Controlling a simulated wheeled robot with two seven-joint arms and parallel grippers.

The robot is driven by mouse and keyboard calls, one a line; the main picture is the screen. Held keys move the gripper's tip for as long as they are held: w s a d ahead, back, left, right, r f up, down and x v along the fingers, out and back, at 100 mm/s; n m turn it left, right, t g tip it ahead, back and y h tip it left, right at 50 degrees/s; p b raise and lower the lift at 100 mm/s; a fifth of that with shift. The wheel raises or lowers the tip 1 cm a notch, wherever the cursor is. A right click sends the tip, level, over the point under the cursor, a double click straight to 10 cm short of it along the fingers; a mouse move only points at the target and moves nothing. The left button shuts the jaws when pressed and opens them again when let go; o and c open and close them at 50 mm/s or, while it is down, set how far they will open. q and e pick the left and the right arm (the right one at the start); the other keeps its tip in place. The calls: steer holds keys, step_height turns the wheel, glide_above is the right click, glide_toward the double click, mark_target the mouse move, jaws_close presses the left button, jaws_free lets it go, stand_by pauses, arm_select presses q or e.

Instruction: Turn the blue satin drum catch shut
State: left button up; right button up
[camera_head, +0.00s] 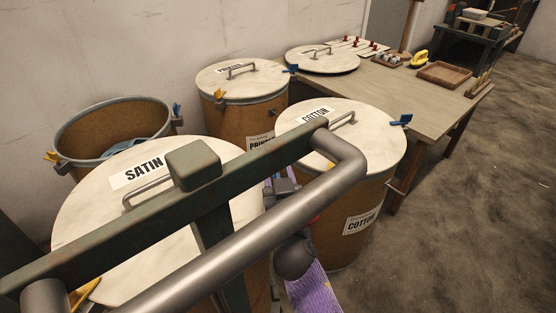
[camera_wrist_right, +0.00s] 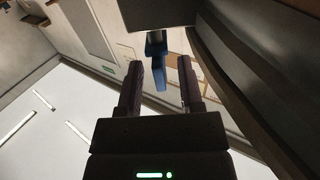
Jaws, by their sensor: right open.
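The satin drum's pale lid (camera_head: 90,215), labelled SATIN, is at the lower left of the head view. Its blue catch is hidden there. In the right wrist view a blue catch (camera_wrist_right: 155,62) hangs below a dark block, its lower end between the two fingers of my right gripper (camera_wrist_right: 159,72). The fingers are open, with a visible gap on each side. In the head view my purple right arm (camera_head: 308,290) reaches up between the satin and cotton drums, partly covered. My left gripper is out of view.
A green beam (camera_head: 90,245) and grey pipe (camera_head: 240,255) cross the foreground. The cotton drum (camera_head: 375,200) stands to the right, another lidded drum (camera_head: 230,110) behind, an open drum (camera_head: 70,125) at left. A table (camera_head: 430,100) holds trays. Floor at right is clear.

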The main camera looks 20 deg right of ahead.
steer(key=shift+w, duration=0.15)
jaws_close()
stand_by(0.4)
